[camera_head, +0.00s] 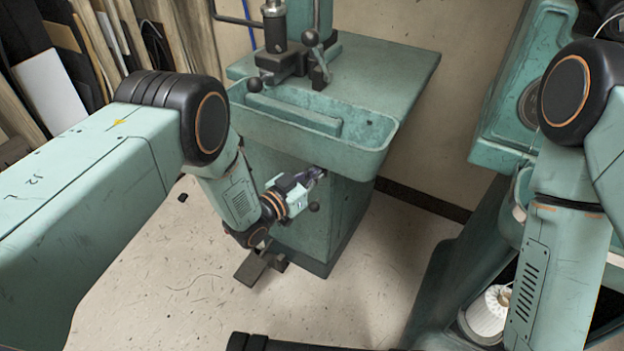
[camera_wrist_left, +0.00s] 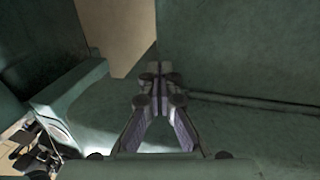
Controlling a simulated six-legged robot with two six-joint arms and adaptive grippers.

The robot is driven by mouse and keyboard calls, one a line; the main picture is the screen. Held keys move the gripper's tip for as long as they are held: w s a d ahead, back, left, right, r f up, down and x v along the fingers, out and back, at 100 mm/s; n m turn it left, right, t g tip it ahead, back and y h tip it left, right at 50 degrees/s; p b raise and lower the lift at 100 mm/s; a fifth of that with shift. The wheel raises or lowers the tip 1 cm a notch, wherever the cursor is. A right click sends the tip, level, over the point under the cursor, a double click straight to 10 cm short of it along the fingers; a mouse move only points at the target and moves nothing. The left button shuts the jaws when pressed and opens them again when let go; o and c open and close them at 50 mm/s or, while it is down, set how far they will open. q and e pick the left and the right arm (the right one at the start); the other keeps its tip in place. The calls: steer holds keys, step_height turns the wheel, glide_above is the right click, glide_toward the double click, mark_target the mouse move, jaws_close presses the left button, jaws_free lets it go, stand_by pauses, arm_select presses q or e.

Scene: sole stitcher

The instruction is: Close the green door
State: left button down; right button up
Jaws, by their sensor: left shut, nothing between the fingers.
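The green cabinet (camera_head: 342,232) under the machine's tray stands in the middle of the head view. Its front face, where a dark round knob (camera_head: 314,207) shows, looks like the green door; my left arm covers part of it. I cannot tell whether it is flush or ajar. My left gripper (camera_head: 318,174) is at this face, just under the tray and above the knob. In the left wrist view the left gripper (camera_wrist_left: 155,72) has its fingers together with nothing between them, in front of green surfaces. Whether it touches them is unclear. My right arm enters from the right, but its gripper is out of view.
The green tray (camera_head: 375,160) juts out above my left gripper. A dark pedal (camera_head: 258,268) sits at the cabinet's foot. Boards (camera_head: 50,88) lean at the back left. Another green machine (camera_head: 505,125) stands at the right. The floor (camera_head: 340,300) in front is mostly clear.

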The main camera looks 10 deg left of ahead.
arm_select(q)
steer(key=shift+w+d+r, duration=0.15)
steer(key=shift+w+d, duration=0.05)
steer(key=shift+w, duration=0.15)
steer(key=shift+w+d+r, duration=0.1)
steer(key=shift+r, duration=0.05)
stand_by(0.3)
